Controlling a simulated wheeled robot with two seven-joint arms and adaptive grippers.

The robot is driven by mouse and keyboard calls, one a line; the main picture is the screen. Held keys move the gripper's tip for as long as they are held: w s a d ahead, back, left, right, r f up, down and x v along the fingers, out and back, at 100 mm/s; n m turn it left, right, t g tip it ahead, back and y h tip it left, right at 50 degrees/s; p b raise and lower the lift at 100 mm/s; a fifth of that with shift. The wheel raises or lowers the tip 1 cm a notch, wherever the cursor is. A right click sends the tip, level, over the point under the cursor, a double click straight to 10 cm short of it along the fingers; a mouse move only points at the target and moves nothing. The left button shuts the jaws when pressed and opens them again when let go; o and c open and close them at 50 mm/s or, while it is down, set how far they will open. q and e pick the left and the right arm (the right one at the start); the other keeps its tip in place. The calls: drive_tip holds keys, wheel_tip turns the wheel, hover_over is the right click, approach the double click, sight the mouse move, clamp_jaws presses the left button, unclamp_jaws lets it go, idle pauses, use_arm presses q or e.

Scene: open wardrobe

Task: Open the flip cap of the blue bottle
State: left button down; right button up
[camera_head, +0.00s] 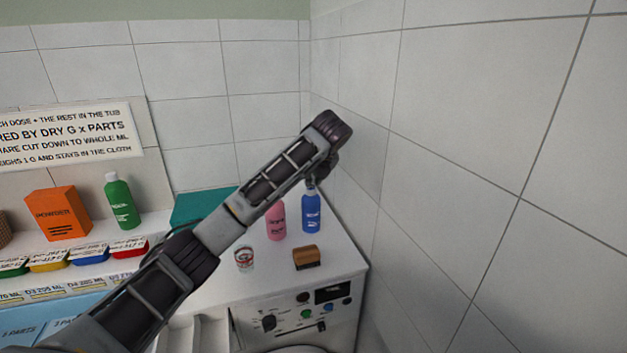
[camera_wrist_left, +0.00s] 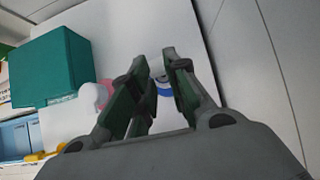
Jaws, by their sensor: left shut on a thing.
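The blue bottle (camera_head: 311,212) stands upright at the back right of the white machine top, close to the tiled wall. My left gripper (camera_head: 315,180) reaches down from above to its top and is shut on its cap. The wrist and fingers hide most of the cap in the head view. In the left wrist view, the left gripper's fingers (camera_wrist_left: 157,75) are around the bottle's top, and part of the blue bottle (camera_wrist_left: 164,88) shows between them. I cannot tell whether the flip cap is open. My right gripper is not in view.
A pink bottle (camera_head: 276,222) stands just left of the blue one. A small cup (camera_head: 244,259) and a brown block (camera_head: 306,258) are in front. A teal box (camera_head: 190,208) is behind on the left. The tiled wall (camera_head: 440,170) closes off the right.

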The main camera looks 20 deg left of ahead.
use_arm(q)
drive_tip(key=shift+w+a+r+g+h, duration=0.25)
drive_tip(key=shift+w+g+h, duration=0.15)
drive_tip(key=shift+g, duration=0.25)
drive_tip(key=shift+w+a+r+g+h, duration=0.15)
drive_tip(key=shift+w+a+g+h, duration=0.2)
drive_tip(key=shift+g, duration=0.3)
drive_tip(key=shift+d+h, duration=0.1)
drive_tip(key=shift+h, duration=0.15)
drive_tip(key=shift+w+a+r+g+h, duration=0.1)
drive_tip(key=shift+w+a+g+h, duration=0.25)
drive_tip(key=shift+g, duration=0.4)
drive_tip(key=shift+w+a+r+g+h, duration=0.15)
drive_tip(key=shift+w+g+h, duration=0.25)
drive_tip(key=shift+g, duration=0.35)
drive_tip(key=shift+s+f, duration=0.1)
drive_tip(key=c, duration=1.4)
unclamp_jaws()
drive_tip(key=shift+o, duration=0.2)
wheel_tip(320, 180, up, 8)
drive_tip(key=shift+s+d+f, duration=0.2)
drive_tip(key=shift+f, duration=0.05)
